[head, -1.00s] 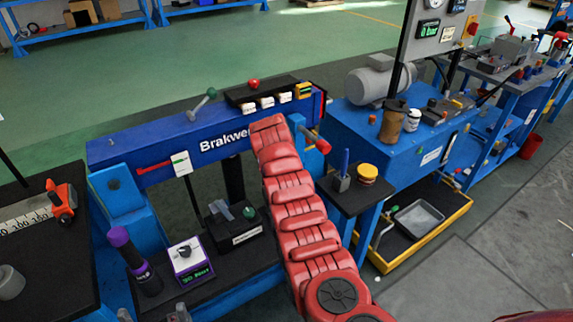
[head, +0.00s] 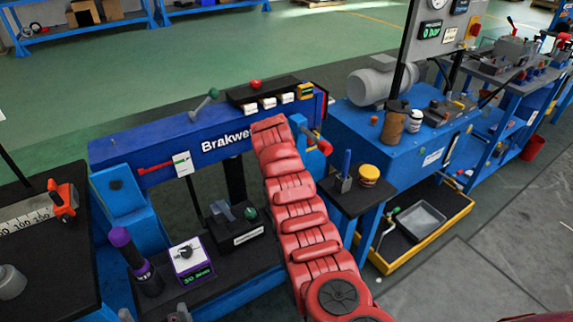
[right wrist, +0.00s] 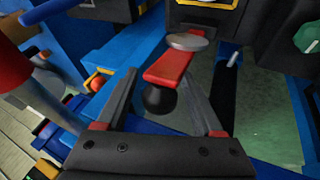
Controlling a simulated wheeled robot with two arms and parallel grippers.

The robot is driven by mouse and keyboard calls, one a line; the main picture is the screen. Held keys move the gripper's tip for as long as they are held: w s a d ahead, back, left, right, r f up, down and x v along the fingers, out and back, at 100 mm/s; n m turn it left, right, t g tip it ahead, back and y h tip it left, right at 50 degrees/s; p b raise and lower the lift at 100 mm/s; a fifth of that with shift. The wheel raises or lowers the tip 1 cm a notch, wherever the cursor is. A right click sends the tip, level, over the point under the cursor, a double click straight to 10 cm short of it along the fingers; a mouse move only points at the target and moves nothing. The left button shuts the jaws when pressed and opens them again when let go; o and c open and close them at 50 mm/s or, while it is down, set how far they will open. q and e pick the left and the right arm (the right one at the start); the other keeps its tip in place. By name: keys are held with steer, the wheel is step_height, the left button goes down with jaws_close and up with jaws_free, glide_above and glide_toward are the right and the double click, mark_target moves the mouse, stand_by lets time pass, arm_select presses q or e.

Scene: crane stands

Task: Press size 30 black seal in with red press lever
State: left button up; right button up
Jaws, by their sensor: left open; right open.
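In the right wrist view, a red press lever (right wrist: 172,66) with a black ball end lies between the spread fingers of my right gripper (right wrist: 158,84). The gripper is open and I cannot tell whether it touches the lever. In the head view, my red right arm hides this gripper and that lever. The press (head: 140,156) is a blue beam lettered "Brakwe...". Small grey tips at the bottom edge look like my left gripper (head: 180,315); it is open, mostly out of frame. I cannot make out the black seal.
A purple-edged box (head: 193,259) with a green display and a black block with a green knob (head: 235,230) stand on the lower shelf. A yellow-lidded jar (head: 367,174) stands on a side shelf. A grey tray (head: 420,221) lies in a yellow-edged bin.

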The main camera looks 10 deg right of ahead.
steer(key=p+v, duration=0.2)
steer(key=v, duration=1.5)
steer(key=shift+a+r, duration=0.1)
